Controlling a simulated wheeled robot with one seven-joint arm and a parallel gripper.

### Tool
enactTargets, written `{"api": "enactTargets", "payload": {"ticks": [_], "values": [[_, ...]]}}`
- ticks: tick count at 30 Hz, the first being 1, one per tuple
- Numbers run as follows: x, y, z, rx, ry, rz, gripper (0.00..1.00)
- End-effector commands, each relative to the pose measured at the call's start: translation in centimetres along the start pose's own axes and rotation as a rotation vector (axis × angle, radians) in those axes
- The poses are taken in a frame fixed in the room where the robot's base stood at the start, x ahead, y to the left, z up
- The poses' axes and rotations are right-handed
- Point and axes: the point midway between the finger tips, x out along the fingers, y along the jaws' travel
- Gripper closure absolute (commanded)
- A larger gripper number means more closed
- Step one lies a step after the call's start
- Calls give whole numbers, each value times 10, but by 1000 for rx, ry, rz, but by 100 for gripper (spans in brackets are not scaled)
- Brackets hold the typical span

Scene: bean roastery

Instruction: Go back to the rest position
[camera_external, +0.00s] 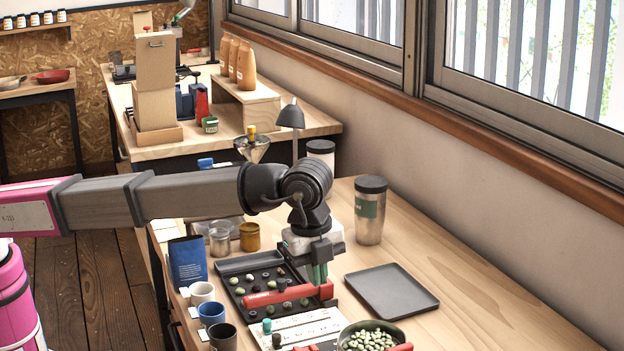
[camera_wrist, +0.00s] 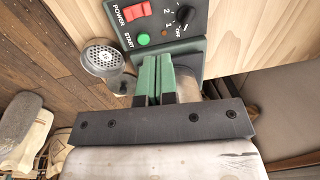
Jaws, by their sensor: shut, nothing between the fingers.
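My gripper (camera_external: 319,284) points down over the right side of a black tray (camera_external: 228,268) holding dark and pale green beans. Its two green fingers are together, with nothing between them. A red bar (camera_external: 275,296) lies across the tray close to the fingertips; I cannot tell whether they touch. In the wrist view my gripper (camera_wrist: 164,62) is shut in front of a dark control panel (camera_wrist: 205,22) with a red power switch, a green start button and a knob. A grey perforated round piece (camera_wrist: 102,58) is left of the fingers.
A steel canister (camera_external: 370,212) with a black lid stands behind my gripper. An empty grey tray (camera_external: 391,291) lies to the right. Several cups, including a blue one (camera_external: 211,313), line the left edge. A bowl of green beans (camera_external: 370,339) is in front. The table's right side is clear.

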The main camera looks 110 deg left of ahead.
Motion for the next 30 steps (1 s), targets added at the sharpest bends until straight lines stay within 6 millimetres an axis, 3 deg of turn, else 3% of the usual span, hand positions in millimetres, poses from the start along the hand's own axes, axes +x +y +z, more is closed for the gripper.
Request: {"api": "enactTargets", "payload": {"ticks": [4,8,15,21,25,30], "values": [[9,16,-29,0,27,-27,100],[24,50,-85,-5,90,-81,100],[52,133,-194,-26,250,-167,100],[76,201,-249,-57,360,-185,100],[108,242,-254,-112,401,-161,100],[157,271,-222,-211,387,-103,100]]}}
